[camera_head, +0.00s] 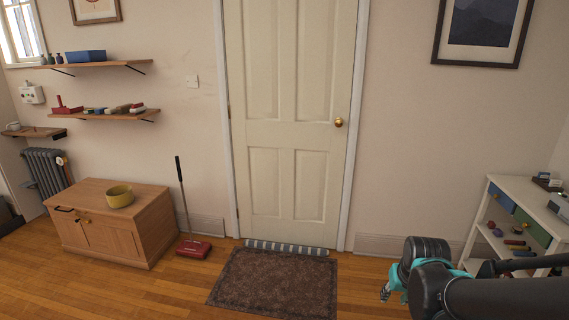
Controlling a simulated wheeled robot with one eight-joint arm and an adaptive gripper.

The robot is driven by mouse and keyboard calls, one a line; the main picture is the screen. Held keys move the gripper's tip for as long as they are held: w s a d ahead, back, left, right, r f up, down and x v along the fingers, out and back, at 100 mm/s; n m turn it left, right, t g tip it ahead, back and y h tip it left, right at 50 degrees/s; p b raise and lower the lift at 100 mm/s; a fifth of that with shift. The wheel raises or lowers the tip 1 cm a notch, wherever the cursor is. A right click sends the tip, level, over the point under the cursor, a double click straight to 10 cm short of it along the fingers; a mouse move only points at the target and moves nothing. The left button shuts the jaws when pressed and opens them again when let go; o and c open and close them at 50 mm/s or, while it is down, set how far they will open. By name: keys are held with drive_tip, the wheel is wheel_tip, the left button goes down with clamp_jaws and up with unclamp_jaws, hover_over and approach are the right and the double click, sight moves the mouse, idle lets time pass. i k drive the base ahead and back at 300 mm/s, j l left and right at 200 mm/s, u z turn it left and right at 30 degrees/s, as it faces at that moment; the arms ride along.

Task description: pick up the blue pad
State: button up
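I cannot make out for certain which thing is the blue pad. A blue box-like block (85,56) lies on the upper wall shelf (110,65) at the left. A flat blue panel (501,202) shows on the white shelf unit (490,240) at the right. My gripper (386,293) is at the lower right, with teal parts, in front of the wall and left of the white unit. It is far from the blue block. It is small and partly hidden by my arm, so I cannot tell whether it is open or shut.
A wooden cabinet (112,240) with a yellow bowl (120,196) stands at the left, beside a red floor sweeper (194,248). A brown mat (275,284) and a striped roll (287,247) lie before the closed door (290,120). Bare floor shows left of the mat.

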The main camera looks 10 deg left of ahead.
sight(100, 111)
drive_tip(key=i+u, duration=0.15)
drive_tip(key=i, duration=0.3)
drive_tip(key=i+l+u, duration=0.2)
drive_tip(key=i, duration=0.3)
drive_tip(key=i+u, duration=0.15)
drive_tip(key=i, duration=0.3)
drive_tip(key=i+j+u, duration=0.1)
drive_tip(key=i+u, duration=0.15)
drive_tip(key=u, duration=0.2)
drive_tip(key=i+u, duration=0.3)
drive_tip(key=u, duration=0.15)
drive_tip(key=i+l+u, duration=0.1)
drive_tip(key=i+u, duration=0.15)
drive_tip(key=u, duration=0.2)
drive_tip(key=i+j+u, duration=0.1)
drive_tip(key=i+u, duration=0.3)
drive_tip(key=i, duration=0.35)
drive_tip(key=i+z, duration=0.15)
drive_tip(key=i, duration=0.2)
drive_tip(key=i+j+z, duration=0.1)
drive_tip(key=i, duration=0.2)
